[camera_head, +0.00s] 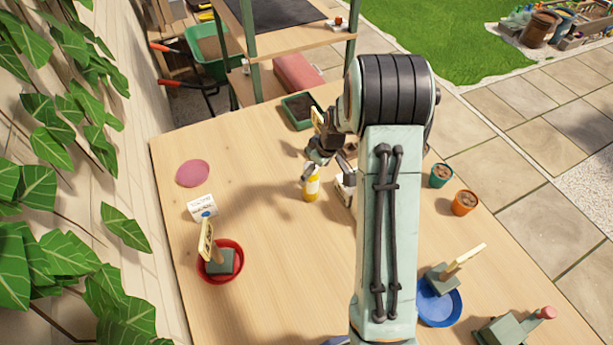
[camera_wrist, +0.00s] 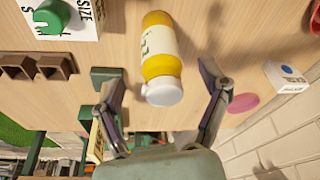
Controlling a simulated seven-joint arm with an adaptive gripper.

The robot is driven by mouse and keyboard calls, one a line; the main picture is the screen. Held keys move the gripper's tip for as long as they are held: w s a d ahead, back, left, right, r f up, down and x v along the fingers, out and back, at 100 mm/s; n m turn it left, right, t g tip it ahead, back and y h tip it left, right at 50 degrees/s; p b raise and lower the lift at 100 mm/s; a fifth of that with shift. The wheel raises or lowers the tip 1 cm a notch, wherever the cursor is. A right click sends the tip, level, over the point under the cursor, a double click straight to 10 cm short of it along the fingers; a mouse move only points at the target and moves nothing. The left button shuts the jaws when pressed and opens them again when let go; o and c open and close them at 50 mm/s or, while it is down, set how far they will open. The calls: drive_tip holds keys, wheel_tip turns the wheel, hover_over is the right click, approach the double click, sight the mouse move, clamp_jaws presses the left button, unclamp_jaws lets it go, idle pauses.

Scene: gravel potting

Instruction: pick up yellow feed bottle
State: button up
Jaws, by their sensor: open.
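The yellow feed bottle (camera_head: 311,187) stands on the wooden table near its middle, just below my gripper (camera_head: 325,172) in the head view. It has a white cap and a pale printed label. In the wrist view the bottle (camera_wrist: 160,50) shows with its white cap towards my gripper (camera_wrist: 160,76). My fingers are spread wide, one on each side of the cap end, with visible gaps. My gripper is open and holds nothing. In the head view my arm hides part of the table to the right of the bottle.
A dark green tray (camera_head: 300,110) stands behind. Teal (camera_head: 440,176) and orange (camera_head: 464,203) pots and a blue saucer (camera_head: 440,312) stand right.

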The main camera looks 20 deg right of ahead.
drive_tip(key=x, duration=0.4)
drive_tip(key=shift+f, duration=0.2)
drive_tip(key=c, duration=1.3)
